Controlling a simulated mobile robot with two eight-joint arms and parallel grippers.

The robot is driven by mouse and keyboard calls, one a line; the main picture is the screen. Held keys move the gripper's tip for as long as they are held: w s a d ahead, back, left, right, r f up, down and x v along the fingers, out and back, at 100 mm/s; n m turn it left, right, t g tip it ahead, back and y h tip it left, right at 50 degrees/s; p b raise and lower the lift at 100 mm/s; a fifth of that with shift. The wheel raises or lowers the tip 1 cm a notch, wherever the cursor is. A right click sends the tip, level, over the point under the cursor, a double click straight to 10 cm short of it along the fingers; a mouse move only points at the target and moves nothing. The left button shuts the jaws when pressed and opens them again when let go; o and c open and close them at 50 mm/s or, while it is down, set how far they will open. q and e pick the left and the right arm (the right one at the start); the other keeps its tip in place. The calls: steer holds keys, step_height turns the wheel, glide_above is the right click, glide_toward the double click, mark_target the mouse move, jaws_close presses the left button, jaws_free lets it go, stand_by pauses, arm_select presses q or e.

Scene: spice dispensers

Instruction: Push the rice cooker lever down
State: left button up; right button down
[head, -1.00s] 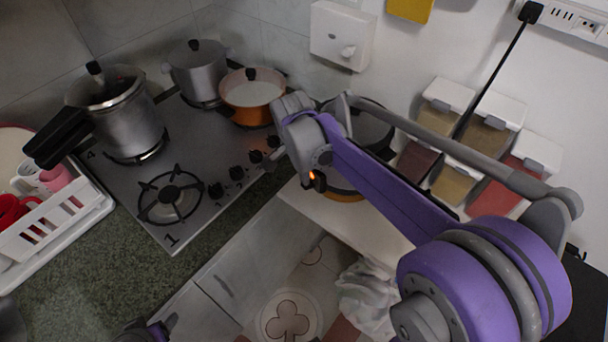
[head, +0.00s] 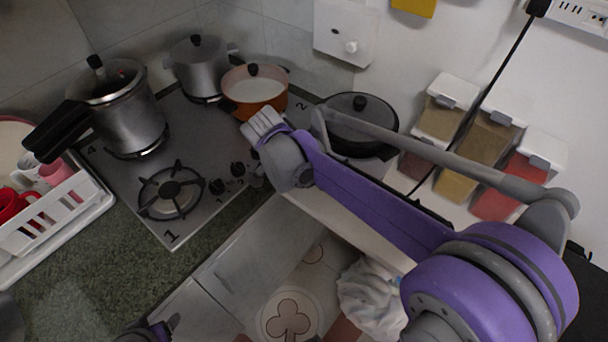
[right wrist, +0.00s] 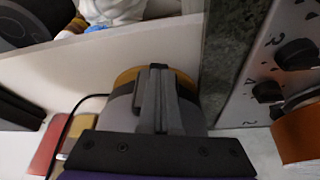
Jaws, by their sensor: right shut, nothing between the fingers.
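The rice cooker (head: 352,103) has a dark round lid with a knob and stands right of the stove in the head view. My right forearm and wrist cover its front and lower part. In the right wrist view, its rounded body with a golden-brown band (right wrist: 126,76) is behind my right gripper (right wrist: 158,70). The gripper's fingers are shut together with nothing between them, and overlap the cooker's front in that picture. I cannot tell whether they touch it. The lever cannot be made out. Part of my left gripper (head: 152,332) shows at the bottom edge; its jaws are unclear.
The stove (head: 200,215) holds a pressure cooker (head: 128,122), a grey pot (head: 200,72) and an orange pot (head: 255,92). Spice dispensers (head: 488,138) line the wall on the right. A dish rack (head: 75,205) is at the left. A black cord hangs by the dispensers.

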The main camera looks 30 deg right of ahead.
steer(key=f+h+b, duration=0.1)
steer(key=a+h, duration=0.1)
steer(key=h, duration=0.1)
steer(key=shift+s+a+f+b, duration=0.1)
steer(key=shift+f+b, duration=0.25)
steer(key=shift+r, duration=0.2)
steer(key=shift+d, duration=0.25)
steer(key=shift+d+r+p, duration=0.4)
steer(key=shift+d+p, duration=0.05)
steer(key=shift+d, duration=0.15)
